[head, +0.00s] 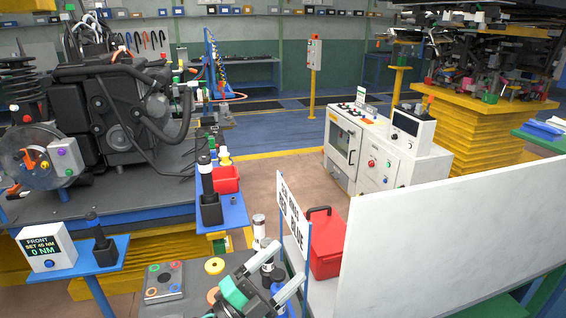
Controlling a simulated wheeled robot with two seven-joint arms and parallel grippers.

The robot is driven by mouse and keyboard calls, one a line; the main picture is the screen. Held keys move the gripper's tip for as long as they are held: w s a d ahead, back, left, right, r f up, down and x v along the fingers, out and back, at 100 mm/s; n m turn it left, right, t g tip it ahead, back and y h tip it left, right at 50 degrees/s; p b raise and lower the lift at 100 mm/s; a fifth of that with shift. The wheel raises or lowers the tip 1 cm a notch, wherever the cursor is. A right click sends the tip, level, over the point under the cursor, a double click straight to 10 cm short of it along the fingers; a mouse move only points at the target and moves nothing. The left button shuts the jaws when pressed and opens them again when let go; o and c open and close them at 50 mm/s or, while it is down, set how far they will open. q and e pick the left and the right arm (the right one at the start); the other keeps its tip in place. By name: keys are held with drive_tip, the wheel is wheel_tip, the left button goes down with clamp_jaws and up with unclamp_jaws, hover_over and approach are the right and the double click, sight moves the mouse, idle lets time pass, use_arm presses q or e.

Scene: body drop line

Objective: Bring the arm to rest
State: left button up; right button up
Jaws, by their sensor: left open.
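My left gripper (291,260) comes in at the bottom centre of the head view. My right gripper is not in view.
A white panel (450,245) and a red box (326,243) stand right of the gripper. A tray with coloured rings (164,282) and a yellow ring (214,265) lie to its left. A torque display (47,246) stands further left. Open floor lies behind.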

use_arm(q)
drive_tip(key=w+a+f+n+t+y, duration=0.1)
drive_tip(key=a+f+n+t+y, duration=0.2)
drive_tip(key=a+n+y, duration=0.45)
drive_tip(key=w+a+f+n+t+y, duration=0.1)
drive_tip(key=a+f+n+t+y, duration=0.2)
drive_tip(key=a+n+y, duration=0.45)
drive_tip(key=s+a+f+n+g+y, duration=0.2)
drive_tip(key=s+f+n+g, duration=0.1)
drive_tip(key=f, duration=0.2)
drive_tip(key=s+a+f+n+g+y, duration=0.2)
drive_tip(key=s+a+f+n+y, duration=0.1)
drive_tip(key=f, duration=0.3)
drive_tip(key=s+a+f+n+g, duration=0.1)
drive_tip(key=s+f+g, duration=0.3)
drive_tip(key=s, duration=0.2)
drive_tip(key=s+a+f+g+h, duration=0.1)
drive_tip(key=s+f+g, duration=0.2)
drive_tip(key=s, duration=0.4)
drive_tip(key=s+a+f+n+g, duration=0.1)
drive_tip(key=s+f+g, duration=0.3)
drive_tip(key=s, duration=0.2)
wheel_tip(320, 180, down, 31)
drive_tip(key=s+g, duration=0.1)
drive_tip(key=s+a+f+g, duration=0.1)
drive_tip(key=s+a+f, duration=0.2)
drive_tip(key=s+f, duration=1.6)
